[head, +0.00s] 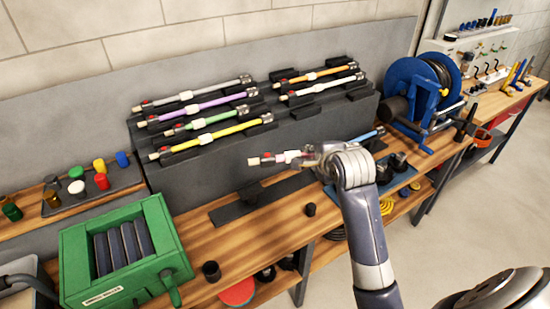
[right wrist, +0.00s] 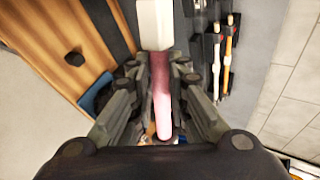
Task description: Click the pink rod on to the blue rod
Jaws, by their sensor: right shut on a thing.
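The pink rod (right wrist: 161,95) is between the fingers of my right gripper (right wrist: 160,92) in the right wrist view, with a white sleeve (right wrist: 155,25) beyond it. In the head view my right gripper (head: 318,156) is shut on it above the bench. A pale tip (head: 254,161) and a red button stick out to its left. A short length of blue rod (head: 368,136) shows to the right of the gripper. The gripper and arm hide the rest, so I cannot tell whether the two rods touch. My left gripper is not in view.
A stepped dark rack (head: 215,160) behind holds several coloured rods. A green box with rollers (head: 124,252) stands at the left, and a blue reel (head: 430,85) at the right. Small dark cups (head: 310,209) stand near the bench front. Some wood between is bare.

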